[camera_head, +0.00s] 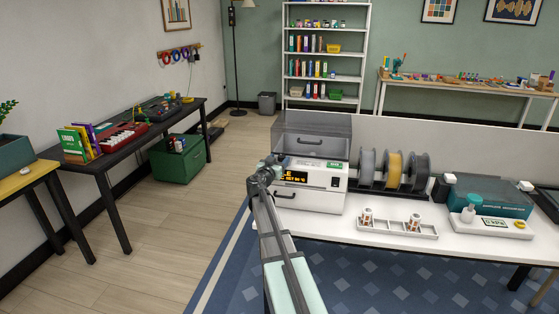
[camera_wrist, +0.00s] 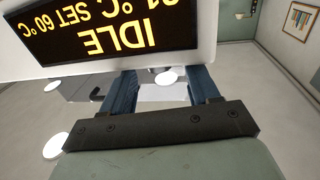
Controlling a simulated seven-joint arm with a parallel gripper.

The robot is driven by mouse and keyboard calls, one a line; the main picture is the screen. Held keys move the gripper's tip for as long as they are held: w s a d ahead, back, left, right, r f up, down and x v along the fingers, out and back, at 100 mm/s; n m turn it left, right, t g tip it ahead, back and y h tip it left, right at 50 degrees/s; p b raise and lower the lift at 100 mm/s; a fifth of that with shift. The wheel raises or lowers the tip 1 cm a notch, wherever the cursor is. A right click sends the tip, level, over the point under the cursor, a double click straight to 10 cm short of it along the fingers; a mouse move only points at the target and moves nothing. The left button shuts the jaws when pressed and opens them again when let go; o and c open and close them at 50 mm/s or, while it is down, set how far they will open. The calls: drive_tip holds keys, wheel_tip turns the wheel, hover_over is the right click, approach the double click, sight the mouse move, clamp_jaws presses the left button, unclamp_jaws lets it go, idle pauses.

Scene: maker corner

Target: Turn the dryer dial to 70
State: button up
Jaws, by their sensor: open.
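The dryer (camera_head: 325,190) is a white box with a dark clear lid at the left end of the white bench. Its display (camera_head: 297,178) has amber text. In the wrist view the display (camera_wrist: 110,30) is upside down and reads IDLE and SET 60 °C; the first temperature is partly cut off. My gripper (camera_head: 274,163) is at the left of the dryer's front, close to the display. In the wrist view its open fingers (camera_wrist: 163,88) point towards the panel's lower edge. I cannot make out the dial in either view; the gripper may hide it.
Filament spools (camera_head: 394,170) stand right of the dryer. A white tray (camera_head: 398,228) with two small spools lies in front of them. A scale (camera_head: 490,223) with a bottle and a teal case (camera_head: 488,196) are further right. Open floor lies left of the bench.

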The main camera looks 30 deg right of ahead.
drive_tip(key=shift+w+d, duration=0.35)
drive_tip(key=shift+d, duration=0.2)
drive_tip(key=c, duration=1)
